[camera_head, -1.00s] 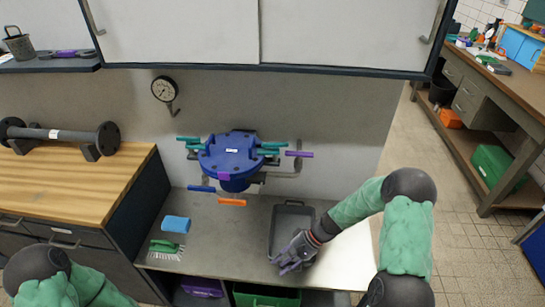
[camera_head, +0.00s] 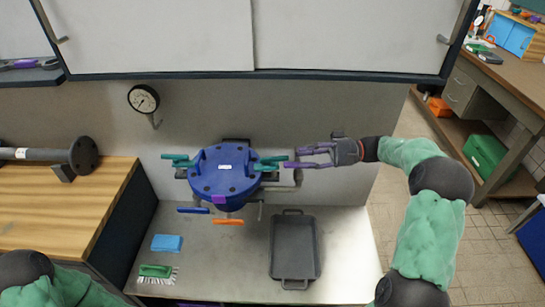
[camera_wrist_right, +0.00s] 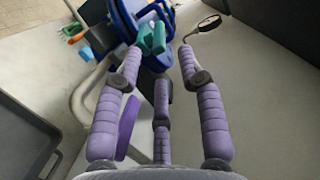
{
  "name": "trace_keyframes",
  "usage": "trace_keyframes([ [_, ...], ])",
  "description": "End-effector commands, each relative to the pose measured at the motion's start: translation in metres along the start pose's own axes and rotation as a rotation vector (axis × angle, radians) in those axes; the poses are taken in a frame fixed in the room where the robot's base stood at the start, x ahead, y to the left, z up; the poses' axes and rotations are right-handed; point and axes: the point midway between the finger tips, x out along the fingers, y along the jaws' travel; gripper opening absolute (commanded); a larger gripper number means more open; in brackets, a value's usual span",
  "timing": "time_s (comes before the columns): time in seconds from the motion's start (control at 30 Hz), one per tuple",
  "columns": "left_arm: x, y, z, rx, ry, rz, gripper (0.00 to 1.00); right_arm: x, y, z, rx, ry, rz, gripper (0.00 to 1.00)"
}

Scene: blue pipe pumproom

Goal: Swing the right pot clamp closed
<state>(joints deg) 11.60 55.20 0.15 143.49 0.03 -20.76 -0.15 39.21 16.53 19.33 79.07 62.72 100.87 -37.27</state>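The blue pot (camera_head: 224,172) is mounted at the wall behind the metal counter. Teal clamp parts show at its left side (camera_head: 178,160), and the right pot clamp (camera_head: 268,162) has teal parts at its right side. My right gripper (camera_head: 297,158) is just right of that clamp, fingers pointing left at it. In the right wrist view the purple fingers (camera_wrist_right: 160,58) are spread, with the teal clamp (camera_wrist_right: 152,38) ahead between their tips; I cannot tell if they touch it. My left gripper is out of view.
A grey tray (camera_head: 294,247) stands on the counter below my right gripper. A blue sponge (camera_head: 167,243) and a green brush (camera_head: 156,272) lie at the left. A gauge (camera_head: 143,99) is on the wall. A cabinet (camera_head: 155,35) overhangs above.

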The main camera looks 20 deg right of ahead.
Motion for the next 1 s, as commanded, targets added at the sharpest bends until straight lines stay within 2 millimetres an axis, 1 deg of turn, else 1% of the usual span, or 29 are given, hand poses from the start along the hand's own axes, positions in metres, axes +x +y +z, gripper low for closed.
trace_keyframes([
  [0.03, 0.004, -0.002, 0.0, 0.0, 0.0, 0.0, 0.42, 0.01, 0.002, 0.001, 0.001, -0.004, 0.0, 0.39],
  [0.3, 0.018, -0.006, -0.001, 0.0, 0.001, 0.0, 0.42, 0.058, 0.003, 0.001, 0.0, -0.004, 0.001, 0.39],
  [0.4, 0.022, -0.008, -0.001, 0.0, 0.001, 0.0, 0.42, 0.072, 0.003, 0.001, 0.001, -0.004, 0.0, 0.39],
  [0.5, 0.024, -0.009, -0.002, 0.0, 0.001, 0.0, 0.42, 0.083, 0.003, 0.001, 0.002, -0.003, 0.001, 0.39],
  [0.7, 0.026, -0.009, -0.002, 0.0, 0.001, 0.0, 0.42, 0.093, 0.002, 0.0, 0.003, 0.0, 0.001, 0.39],
  [0.97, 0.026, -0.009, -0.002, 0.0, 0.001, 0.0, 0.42, 0.093, 0.001, 0.0, 0.003, 0.0, 0.001, 0.39],
  [1.0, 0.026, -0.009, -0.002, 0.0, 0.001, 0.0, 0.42, 0.093, 0.001, 0.0, 0.003, 0.0, 0.001, 0.28],
])
